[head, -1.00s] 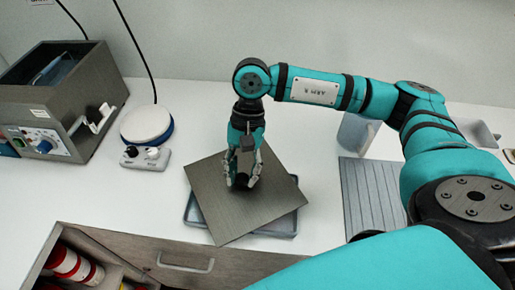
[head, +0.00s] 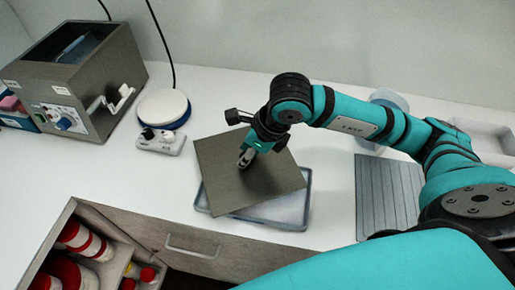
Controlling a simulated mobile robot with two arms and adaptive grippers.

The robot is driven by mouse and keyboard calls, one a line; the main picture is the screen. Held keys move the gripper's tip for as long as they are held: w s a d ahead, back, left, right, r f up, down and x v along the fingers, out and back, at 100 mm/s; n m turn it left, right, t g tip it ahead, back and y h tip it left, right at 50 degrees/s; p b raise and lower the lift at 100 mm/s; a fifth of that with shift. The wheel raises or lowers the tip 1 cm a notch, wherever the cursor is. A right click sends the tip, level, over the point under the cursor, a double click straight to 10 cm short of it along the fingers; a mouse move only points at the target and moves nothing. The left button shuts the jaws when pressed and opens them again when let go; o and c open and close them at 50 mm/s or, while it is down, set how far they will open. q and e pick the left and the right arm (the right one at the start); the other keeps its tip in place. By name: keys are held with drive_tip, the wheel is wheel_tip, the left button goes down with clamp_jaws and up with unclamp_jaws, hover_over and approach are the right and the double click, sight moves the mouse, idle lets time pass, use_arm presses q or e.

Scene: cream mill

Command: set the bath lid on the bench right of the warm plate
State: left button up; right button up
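The bath lid (head: 272,185) is a square dark-grey metal plate in the head view. It overlaps a shallow blue-grey tray and is turned askew to it. My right gripper (head: 246,160) is at the lid's middle, its fingers together there; the lid's knob is hidden behind them. The lid appears raised above the tray, though the exact gap is unclear. The warm plate (head: 163,108), a round white disc with a blue rim, stands up and left of the lid. White bench (head: 165,185) shows between them. My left gripper is not in view.
The tray (head: 286,208) lies under the lid. An open-topped metal box (head: 118,75) stands far left. A two-knob control box (head: 160,142) sits by the warm plate. A grey ribbed mat (head: 385,192) lies right. An open drawer (head: 100,225) holds red-and-white containers.

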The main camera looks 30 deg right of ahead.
drive_tip(key=m, duration=0.1)
drive_tip(key=m+h, duration=0.1)
drive_tip(key=m, duration=0.1)
drive_tip(key=w+r+m+t, duration=0.1)
drive_tip(key=shift+a+h, duration=0.15)
drive_tip(key=shift+h, duration=0.15)
drive_tip(key=shift+w+r+m+h, duration=0.1)
drive_tip(key=shift+m+h, duration=0.05)
drive_tip(key=shift+m, duration=0.45)
drive_tip(key=shift+w+r+m+h, duration=0.1)
drive_tip(key=shift+m+h, duration=0.05)
drive_tip(key=shift+m, duration=0.45)
drive_tip(key=w+d, duration=0.3)
drive_tip(key=d, duration=0.1)
drive_tip(key=w+d+f, duration=0.1)
drive_tip(key=w+d, duration=0.2)
drive_tip(key=d, duration=0.1)
drive_tip(key=w+d, duration=0.3)
drive_tip(key=d, duration=0.1)
drive_tip(key=shift+w+d+f, duration=0.2)
drive_tip(key=shift+w+f, duration=0.05)
drive_tip(key=shift+w, duration=0.15)
drive_tip(key=shift+w+d, duration=0.1)
drive_tip(key=shift+d, duration=0.05)
wheel_tip(320, 180, down, 4)
drive_tip(key=shift+r+b, duration=0.15)
drive_tip(key=shift+b, duration=0.95)
drive_tip(key=shift+r, duration=0.1)
drive_tip(key=o, duration=1.1)
drive_tip(key=shift+c, duration=0.2)
